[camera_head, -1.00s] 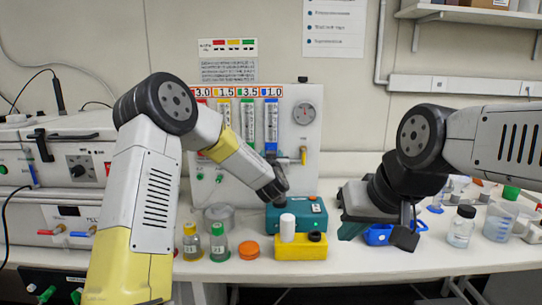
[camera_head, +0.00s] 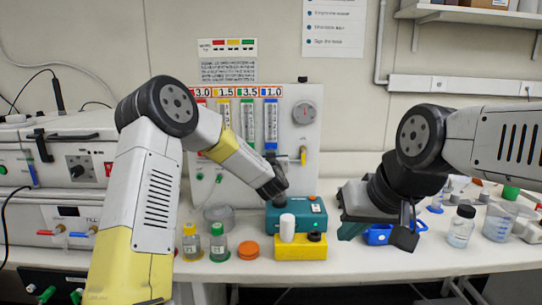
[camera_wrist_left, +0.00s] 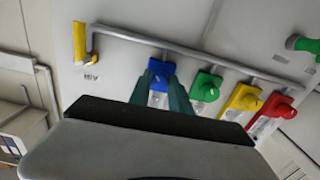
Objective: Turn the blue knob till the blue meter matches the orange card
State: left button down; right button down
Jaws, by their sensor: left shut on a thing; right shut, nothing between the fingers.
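The blue knob (camera_wrist_left: 160,74) shows in the left wrist view on the pale panel, between the teal fingers of my left gripper (camera_wrist_left: 160,88), which are shut on it. In the head view my left arm hides this knob and the gripper's fingers. The blue meter (camera_head: 271,124) is the rightmost upright tube on the panel. The orange-edged card (camera_head: 270,91) above it reads 1.0. The float's level is too small to read. My right gripper (camera_head: 378,234) is shut and empty, low over the bench on the right, in front of a blue item.
Green (camera_wrist_left: 206,86), yellow (camera_wrist_left: 242,102) and red (camera_wrist_left: 270,116) knobs sit close beside the blue one. A pipe runs along them. On the bench stand a yellow block (camera_head: 300,252), a teal box (camera_head: 312,214), capped bottles (camera_head: 192,243) and an orange lid (camera_head: 248,250).

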pick_arm(q)
jog(key=n, duration=1.3)
jog(key=shift+n, duration=0.4)
dwell(0.5)
jog(key=c, duration=1.2)
grip_release()
jog(key=shift+r, duration=0.15)
